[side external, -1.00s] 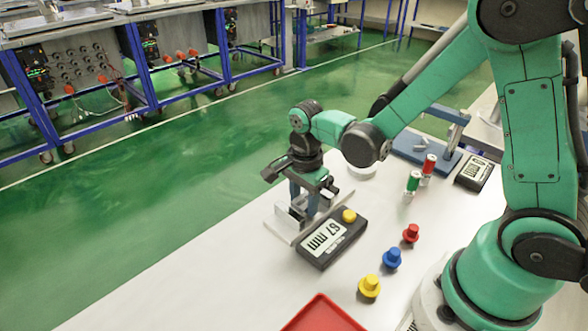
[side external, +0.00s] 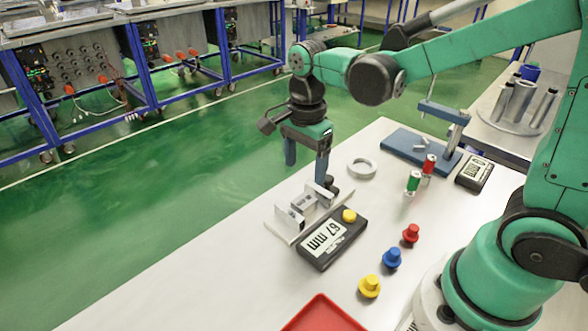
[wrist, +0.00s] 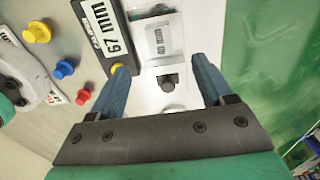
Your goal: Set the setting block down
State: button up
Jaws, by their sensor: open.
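The setting block (side external: 303,203), a grey metal block, sits between the light grey jaws of a fixture on a white plate (side external: 280,228). In the wrist view the block (wrist: 157,42) reads "40 mm". My gripper (side external: 307,172) is raised above the fixture, its blue fingers pointing down, apart and empty. In the wrist view the open gripper (wrist: 160,68) shows clear space between the fingertips, with a dark knob (wrist: 168,82) beyond them. The fingers do not touch the block.
A black display (side external: 331,238) reading "67 mm", with a yellow button, lies beside the fixture. Yellow, blue and red knobs (side external: 392,258), a red tray (side external: 322,315), a white ring (side external: 362,168) and a blue-based stand (side external: 412,148) share the table. The near left table is bare.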

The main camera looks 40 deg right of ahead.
jog(key=s+r+n+t, duration=0.1)
jog(key=n+t, duration=0.1)
jog(key=n, duration=0.4)
jog(key=s+r+n+t, duration=0.1)
jog(key=s+n+t, duration=0.1)
jog(key=n, duration=0.4)
jog(key=s+d+r+n+t, duration=0.1)
jog(key=n+t, duration=0.2)
jog(key=n, duration=0.3)
jog(key=shift+s+r, duration=0.15)
jog(key=shift+r, duration=0.25)
